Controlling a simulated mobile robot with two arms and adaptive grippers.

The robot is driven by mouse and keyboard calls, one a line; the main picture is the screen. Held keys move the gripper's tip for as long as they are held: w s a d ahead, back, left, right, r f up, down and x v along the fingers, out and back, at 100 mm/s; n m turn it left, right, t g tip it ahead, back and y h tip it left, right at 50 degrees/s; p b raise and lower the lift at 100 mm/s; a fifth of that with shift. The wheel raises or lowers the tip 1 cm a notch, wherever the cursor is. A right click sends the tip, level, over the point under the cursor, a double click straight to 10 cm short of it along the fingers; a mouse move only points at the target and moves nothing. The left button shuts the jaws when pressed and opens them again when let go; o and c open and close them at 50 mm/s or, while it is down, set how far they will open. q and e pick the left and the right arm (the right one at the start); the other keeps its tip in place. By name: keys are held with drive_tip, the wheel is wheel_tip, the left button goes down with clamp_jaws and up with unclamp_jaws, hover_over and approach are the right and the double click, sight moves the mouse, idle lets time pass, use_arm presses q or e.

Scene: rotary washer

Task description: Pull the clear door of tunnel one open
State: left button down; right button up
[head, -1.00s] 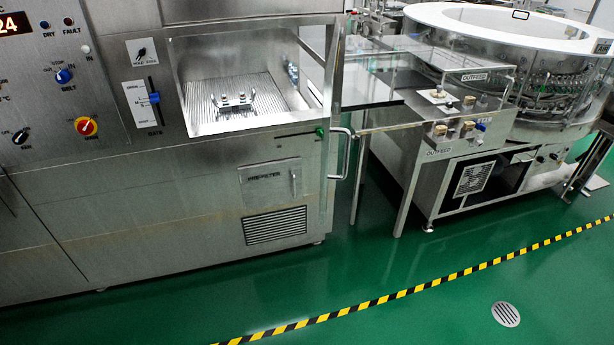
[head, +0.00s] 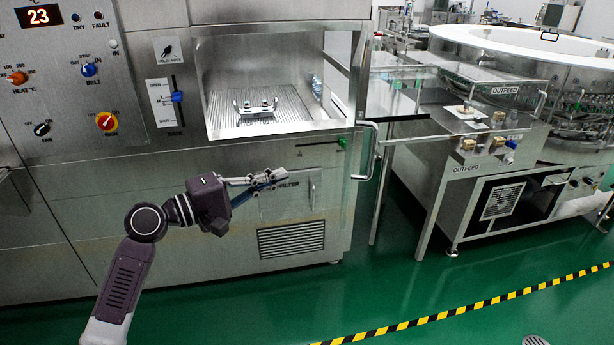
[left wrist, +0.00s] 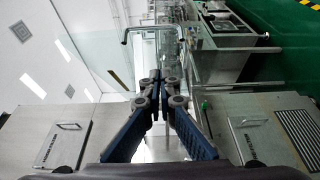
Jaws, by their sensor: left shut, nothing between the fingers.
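My left gripper (head: 280,175) is shut and empty, in front of the washer's lower panel near the filter plate. In the left wrist view its fingertips (left wrist: 160,80) meet. A silver U-shaped handle (head: 366,150) stands at the right front corner of the tunnel, to the right of my gripper and apart from it. It also shows in the left wrist view (left wrist: 150,29), beyond the fingertips. A clear pane shows faintly beneath the handle there; how far the door stands open I cannot tell. The tunnel opening shows a ribbed belt (head: 290,108). My right gripper is not in view.
A control panel with a red display (head: 39,15) is at the left. An outfeed table (head: 455,140) and a round white-rimmed turntable (head: 520,38) stand to the right. A yellow-black floor stripe (head: 470,308) crosses clear green floor in front.

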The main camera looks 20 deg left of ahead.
use_arm(q)
drive_tip(key=s+d+p+x, duration=0.1)
drive_tip(key=p+x, duration=0.3)
drive_tip(key=x, duration=0.8)
drive_tip(key=shift+d+p, duration=0.4)
drive_tip(key=shift+d, duration=0.25)
drive_tip(key=shift+f, duration=0.2)
drive_tip(key=shift+s, duration=0.1)
